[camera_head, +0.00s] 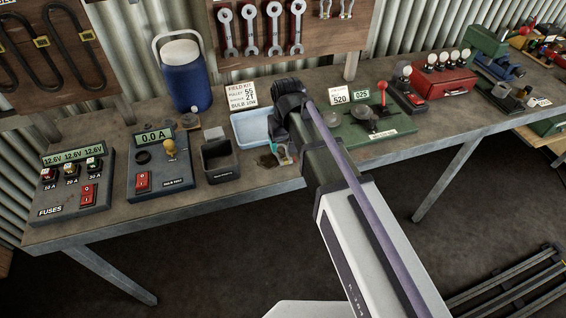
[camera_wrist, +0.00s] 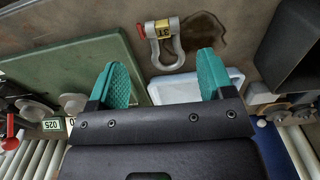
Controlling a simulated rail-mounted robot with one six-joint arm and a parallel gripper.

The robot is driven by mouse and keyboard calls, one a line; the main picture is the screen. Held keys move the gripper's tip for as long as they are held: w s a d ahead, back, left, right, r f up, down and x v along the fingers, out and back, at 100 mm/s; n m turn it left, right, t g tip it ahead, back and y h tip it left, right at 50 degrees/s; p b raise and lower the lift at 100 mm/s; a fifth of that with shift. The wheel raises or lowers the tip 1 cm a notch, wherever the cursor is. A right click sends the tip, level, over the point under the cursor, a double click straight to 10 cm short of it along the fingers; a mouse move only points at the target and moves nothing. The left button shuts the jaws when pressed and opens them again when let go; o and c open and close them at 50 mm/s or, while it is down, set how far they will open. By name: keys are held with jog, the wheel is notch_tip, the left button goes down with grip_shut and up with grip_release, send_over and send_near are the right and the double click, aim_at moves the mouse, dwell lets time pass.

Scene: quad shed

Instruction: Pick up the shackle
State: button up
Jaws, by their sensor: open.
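The shackle is a grey metal bow with a yellow tag marked "3T". In the wrist view the shackle (camera_wrist: 180,47) lies on the bench top, just beyond my fingertips and roughly centred between them. My gripper (camera_wrist: 163,76) is open and empty, with teal finger pads spread wide on either side. In the head view my gripper (camera_head: 281,153) is over the bench near its front edge, and I cannot make out the shackle there.
A pale blue tray (camera_head: 240,133) lies behind my gripper. A dark open bin (camera_head: 222,172) stands to its left, and a green board (camera_head: 350,143) with a red-knobbed lever to its right. A dark stain (camera_wrist: 204,38) marks the bench beside the shackle.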

aim_at(286, 159)
notch_tip(286, 159, down, 7)
jog(key=b, duration=0.5)
jog(key=shift+f+b, duration=0.15)
jog(key=shift+b, duration=0.2)
jog(key=shift+s+r, duration=0.1)
jog(key=shift+r, duration=0.15)
jog(key=c, duration=0.7)
